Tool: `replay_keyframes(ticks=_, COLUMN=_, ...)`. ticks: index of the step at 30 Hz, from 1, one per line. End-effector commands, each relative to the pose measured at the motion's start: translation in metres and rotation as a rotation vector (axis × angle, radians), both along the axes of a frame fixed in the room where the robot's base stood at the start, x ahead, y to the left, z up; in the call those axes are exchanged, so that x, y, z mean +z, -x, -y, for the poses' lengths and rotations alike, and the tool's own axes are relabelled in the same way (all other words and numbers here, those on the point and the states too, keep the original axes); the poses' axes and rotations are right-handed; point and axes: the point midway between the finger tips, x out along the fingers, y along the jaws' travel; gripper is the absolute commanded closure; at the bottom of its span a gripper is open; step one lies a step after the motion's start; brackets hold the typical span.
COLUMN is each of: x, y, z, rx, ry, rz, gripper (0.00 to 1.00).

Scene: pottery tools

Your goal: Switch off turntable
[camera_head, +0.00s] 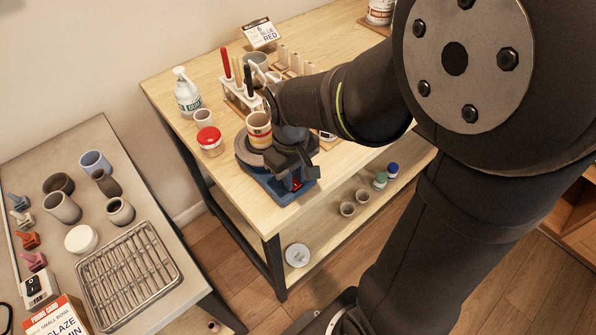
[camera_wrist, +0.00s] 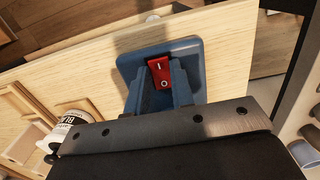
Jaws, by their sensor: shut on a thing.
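The turntable has a blue base (camera_head: 268,182) and a dark round plate (camera_head: 244,154), with a striped cup (camera_head: 259,137) standing on the plate. A red rocker switch (camera_head: 297,184) is on the base's front side. It also shows in the wrist view (camera_wrist: 160,74), marked I at the top and O below; which side is pressed in I cannot tell. My gripper (camera_head: 293,158) is down at the turntable's front, just above the switch, and shut on the turntable. In the wrist view my gripper's metal edge (camera_wrist: 175,127) hides the lower part of the base (camera_wrist: 190,62).
Behind the turntable are a white tool rack (camera_head: 240,97), a white bottle (camera_head: 187,93), a red-lidded jar (camera_head: 210,140) and a small cup (camera_head: 203,117). A side table at left holds several pots and a wire rack (camera_head: 128,275). The table's front left corner is clear.

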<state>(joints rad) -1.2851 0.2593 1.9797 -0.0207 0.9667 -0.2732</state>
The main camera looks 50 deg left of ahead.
Motion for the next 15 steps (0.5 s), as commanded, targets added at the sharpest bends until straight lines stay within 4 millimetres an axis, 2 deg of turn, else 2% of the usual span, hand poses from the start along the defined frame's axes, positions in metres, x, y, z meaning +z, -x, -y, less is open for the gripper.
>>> replay_keyframes(ticks=6, x=-0.0002, y=0.0004, z=-0.0049, rx=0.002, ry=0.143, rz=0.0, gripper=1.0)
replay_keyframes(ticks=15, x=0.0007, y=0.0001, z=-0.0056, rx=-0.001, ry=0.195, rz=0.002, gripper=1.0)
